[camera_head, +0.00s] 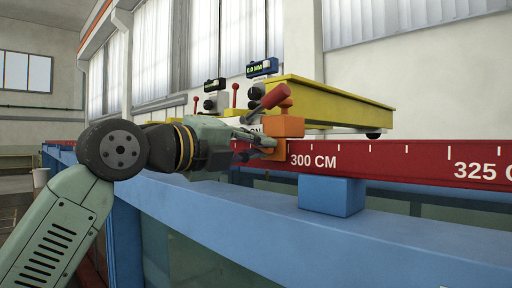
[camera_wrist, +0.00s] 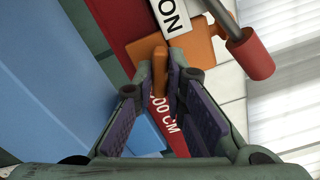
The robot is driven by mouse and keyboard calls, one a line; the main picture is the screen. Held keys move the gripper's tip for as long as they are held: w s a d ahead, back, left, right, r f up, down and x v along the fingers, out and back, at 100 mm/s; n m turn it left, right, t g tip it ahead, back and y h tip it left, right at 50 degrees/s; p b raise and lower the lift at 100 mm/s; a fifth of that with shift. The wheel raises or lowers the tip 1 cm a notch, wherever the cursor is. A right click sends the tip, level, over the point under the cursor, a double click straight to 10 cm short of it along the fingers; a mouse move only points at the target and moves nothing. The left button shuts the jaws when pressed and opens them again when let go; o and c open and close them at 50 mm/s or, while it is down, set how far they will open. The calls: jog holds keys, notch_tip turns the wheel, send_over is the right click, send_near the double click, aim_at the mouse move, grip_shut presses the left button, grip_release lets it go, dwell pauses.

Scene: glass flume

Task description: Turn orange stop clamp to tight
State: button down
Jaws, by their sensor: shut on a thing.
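The orange stop clamp (camera_head: 284,126) sits on the red rail at the 300 CM mark, beside the yellow carriage. It also shows in the wrist view (camera_wrist: 197,49), with a narrow orange lever (camera_wrist: 159,66) extending toward my gripper. My gripper (camera_head: 268,147) reaches the clamp's lower left side in the head view. In the wrist view my gripper (camera_wrist: 162,84) is shut on the lever, its purple-padded fingers on both sides. The fingers partly hide the lever's end. I cannot read the clamp's tightness.
The red rail (camera_head: 400,160) runs left to right above a blue beam (camera_head: 400,232). A blue block (camera_head: 332,196) supports the rail. The yellow carriage (camera_head: 330,103) stands behind the clamp. A red-handled lever (camera_wrist: 250,58) projects close by. Open air lies in front of the beam.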

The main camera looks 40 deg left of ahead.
jog(key=shift+m+b, duration=1.45)
jog(key=shift+m, duration=6.45)
jog(key=c, duration=1.6)
grip_release()
jog(key=shift+c, duration=0.2)
